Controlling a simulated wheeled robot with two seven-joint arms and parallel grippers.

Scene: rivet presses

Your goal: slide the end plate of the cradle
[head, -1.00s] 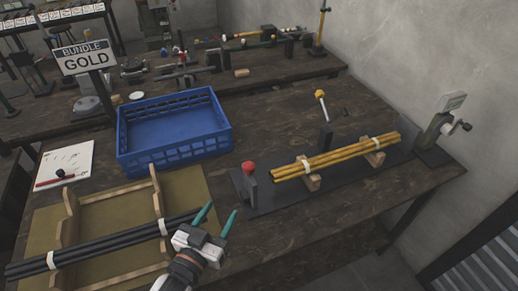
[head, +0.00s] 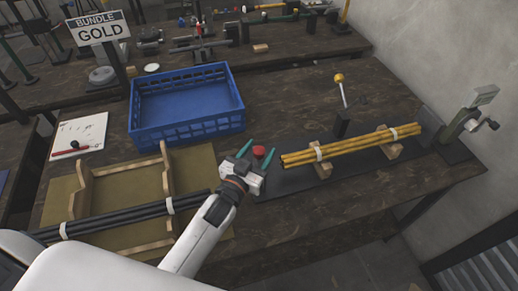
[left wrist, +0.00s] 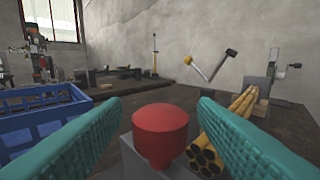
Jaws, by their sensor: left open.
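The cradle is a dark base rail (head: 290,181) with wooden supports, carrying a bundle of gold rods (head: 352,146) tied with white bands. The end plate is a grey upright at the rail's left end, topped by a red knob (head: 259,152). The knob is large in the left wrist view (left wrist: 160,131), with the grey plate (left wrist: 160,157) just below it. My left gripper (head: 258,153) is open, its teal fingers on either side of the knob, seemingly without touching it. The wrist and fingers hide most of the plate in the head view. My right gripper is not in view.
A yellow-knobbed lever (head: 339,78) stands behind the rods, and a crank device (head: 470,122) is at the rail's right end. A blue crate (head: 187,139) stands behind left. Black rods (head: 125,217) lie in a wooden rack at left.

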